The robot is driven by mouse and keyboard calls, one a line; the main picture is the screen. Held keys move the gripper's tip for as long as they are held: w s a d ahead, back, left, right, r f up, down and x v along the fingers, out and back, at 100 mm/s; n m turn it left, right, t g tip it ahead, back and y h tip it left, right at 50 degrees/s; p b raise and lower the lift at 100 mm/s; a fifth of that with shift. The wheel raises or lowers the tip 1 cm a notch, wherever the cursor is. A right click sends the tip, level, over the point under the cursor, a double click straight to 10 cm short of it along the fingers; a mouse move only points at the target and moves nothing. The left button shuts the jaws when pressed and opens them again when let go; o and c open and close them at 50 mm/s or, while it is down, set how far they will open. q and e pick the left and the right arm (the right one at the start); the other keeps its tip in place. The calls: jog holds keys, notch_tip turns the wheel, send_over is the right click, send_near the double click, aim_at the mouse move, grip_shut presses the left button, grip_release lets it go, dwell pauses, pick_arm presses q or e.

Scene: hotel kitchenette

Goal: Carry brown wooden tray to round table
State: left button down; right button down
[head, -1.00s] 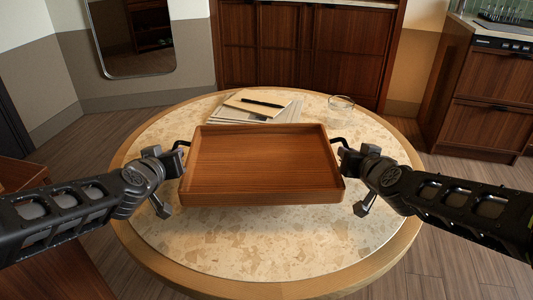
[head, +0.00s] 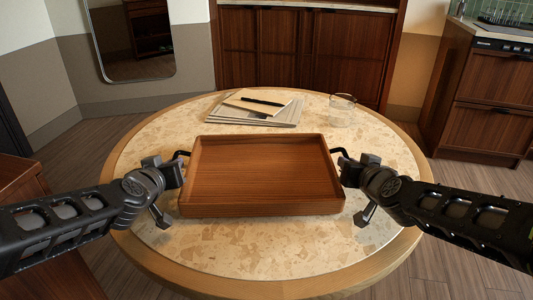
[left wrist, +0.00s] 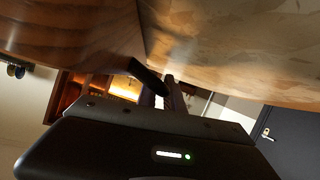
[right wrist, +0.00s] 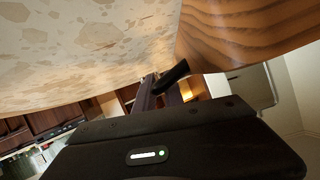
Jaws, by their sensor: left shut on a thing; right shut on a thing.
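The brown wooden tray (head: 262,172) is empty and level, over the middle of the round table (head: 290,262) with its speckled stone top and wooden rim. My left gripper (head: 180,166) is shut on the tray's black left handle, and my right gripper (head: 343,166) is shut on its black right handle. The tray's wooden side also shows in the left wrist view (left wrist: 70,30) and in the right wrist view (right wrist: 250,30). I cannot tell for sure whether its underside touches the tabletop.
Papers and an envelope (head: 262,101) with a dark pen lie on the table behind the tray. A clear glass (head: 342,110) stands at the back right of the table. Wooden cabinets (head: 300,45) are behind. The tabletop in front of the tray is clear.

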pick_arm(q)
jog(key=c, duration=1.8)
grip_release()
jog(key=shift+a+f, duration=0.1)
jog(key=shift+a, duration=0.15)
jog(key=shift+c, duration=0.2)
pick_arm(e)
jog(key=c, duration=1.8)
grip_release()
jog(key=shift+d+f, duration=0.1)
jog(key=shift+d, duration=0.05)
pick_arm(q)
jog(key=o, duration=0.4)
jog(key=shift+d, duration=0.15)
jog(key=shift+c, duration=0.2)
pick_arm(e)
jog(key=o, duration=0.4)
jog(key=shift+c, duration=0.2)
pick_arm(q)
jog(key=v, duration=1)
jog(key=shift+v, duration=1)
jog(key=shift+d, duration=0.1)
